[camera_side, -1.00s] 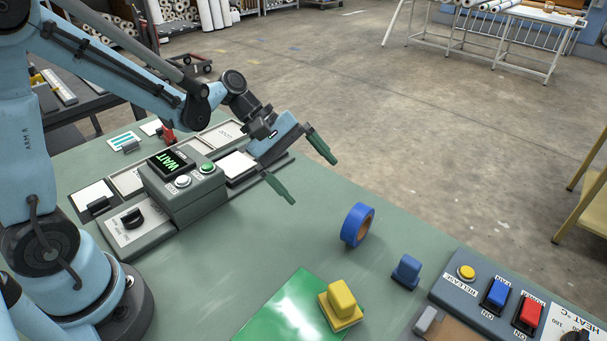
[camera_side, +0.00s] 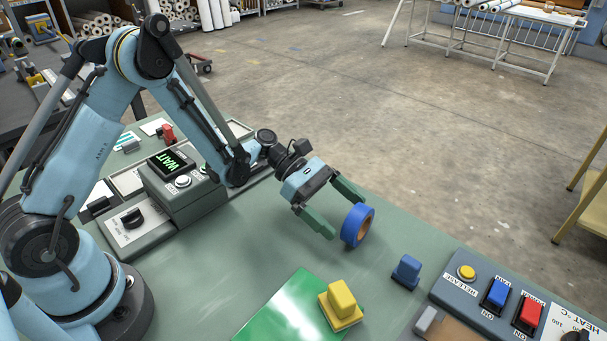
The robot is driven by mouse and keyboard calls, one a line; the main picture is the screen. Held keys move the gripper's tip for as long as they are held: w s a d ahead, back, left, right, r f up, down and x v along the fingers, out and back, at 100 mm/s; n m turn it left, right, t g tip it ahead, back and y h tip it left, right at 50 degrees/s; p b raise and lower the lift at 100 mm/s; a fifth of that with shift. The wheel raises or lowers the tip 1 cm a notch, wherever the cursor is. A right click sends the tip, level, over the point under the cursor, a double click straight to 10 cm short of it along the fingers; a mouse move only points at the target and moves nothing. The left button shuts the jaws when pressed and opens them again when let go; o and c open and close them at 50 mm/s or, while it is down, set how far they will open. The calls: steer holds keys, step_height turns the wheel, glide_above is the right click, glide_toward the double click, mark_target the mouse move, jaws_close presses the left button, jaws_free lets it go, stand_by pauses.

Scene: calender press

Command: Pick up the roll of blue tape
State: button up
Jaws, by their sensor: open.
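The roll of blue tape (camera_side: 352,225) stands on its edge on the green bench top, with its brown core facing right. My gripper (camera_side: 341,212) is open, with its two green fingers pointing down and to the right at the roll. One finger is at the near left side of the roll. The other finger reaches toward the roll's far upper side, and its tip is close to the roll's top. I cannot tell whether either finger touches the tape. The gap between the fingers looks empty.
A blue block (camera_side: 406,271) and a yellow block (camera_side: 341,304) stand in front of the roll. A green sheet (camera_side: 284,311) lies beside the yellow block. A control panel (camera_side: 462,291) with switches is at the lower right. A grey box with a WAIT display (camera_side: 178,190) is at left.

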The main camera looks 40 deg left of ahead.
mark_target(364, 230)
steer(key=shift+x, duration=3.25)
steer(key=shift+w, duration=0.15)
steer(key=c, duration=0.8)
steer(key=shift+r, duration=0.1)
